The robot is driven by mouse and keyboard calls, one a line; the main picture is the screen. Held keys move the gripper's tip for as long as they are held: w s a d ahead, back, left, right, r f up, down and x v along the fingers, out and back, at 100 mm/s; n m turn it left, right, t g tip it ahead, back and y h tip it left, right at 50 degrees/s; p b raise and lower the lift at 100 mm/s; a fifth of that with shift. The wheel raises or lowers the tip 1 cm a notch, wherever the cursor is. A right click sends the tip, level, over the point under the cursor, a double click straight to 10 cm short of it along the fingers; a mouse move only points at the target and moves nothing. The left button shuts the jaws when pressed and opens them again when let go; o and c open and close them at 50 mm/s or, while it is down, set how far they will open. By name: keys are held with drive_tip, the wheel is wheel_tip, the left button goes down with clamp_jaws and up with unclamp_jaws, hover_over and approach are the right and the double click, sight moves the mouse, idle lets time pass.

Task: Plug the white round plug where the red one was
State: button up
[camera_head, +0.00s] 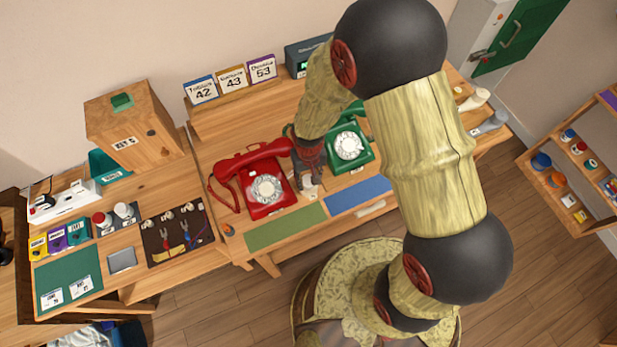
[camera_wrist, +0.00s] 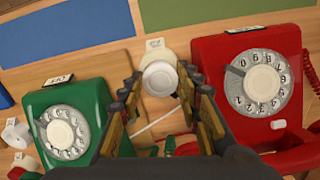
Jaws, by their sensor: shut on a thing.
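My gripper (camera_wrist: 158,92) is shut on a white round plug (camera_wrist: 160,77), whose round end faces the wrist camera between the fingertips. A cream piece with a small label (camera_wrist: 155,46) shows just behind the plug; I cannot tell whether they touch. A thin white cord (camera_wrist: 157,121) shows below the plug. In the head view my gripper (camera_head: 310,180) is low between the red dial phone (camera_head: 268,189) and the green dial phone (camera_head: 348,145). These also show in the wrist view, red (camera_wrist: 262,84) at right and green (camera_wrist: 68,122) at left. I cannot make out the red plug's former place.
A green mat (camera_head: 286,227) and a blue mat (camera_head: 358,195) lie along the desk's front. Number cards (camera_head: 232,79) stand behind the phones. A wooden box (camera_head: 132,125), a white power strip (camera_head: 62,201) and a tool board (camera_head: 177,233) are at left. Shelves stand at right.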

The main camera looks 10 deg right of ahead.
drive_tip(key=shift+f+b, duration=0.45)
drive_tip(key=shift+f, duration=0.2)
idle(0.3)
drive_tip(key=o, duration=1.1)
wheel_tip(320, 180, up, 12)
idle(0.7)
drive_tip(key=s+d+r+t+b, duration=0.1)
drive_tip(key=s+d+r, duration=0.3)
drive_tip(key=r, duration=0.4)
drive_tip(key=s+d+r+m+t, duration=0.1)
drive_tip(key=s+d+r, duration=0.3)
drive_tip(key=r, duration=0.4)
drive_tip(key=s+d+r+t+b, duration=0.1)
drive_tip(key=s+d+r+t, duration=0.2)
drive_tip(key=r, duration=0.5)
drive_tip(key=shift+s+d+r+t+b, duration=0.3)
drive_tip(key=shift+s+d+r+b, duration=0.05)
drive_tip(key=shift+s+d, duration=0.2)
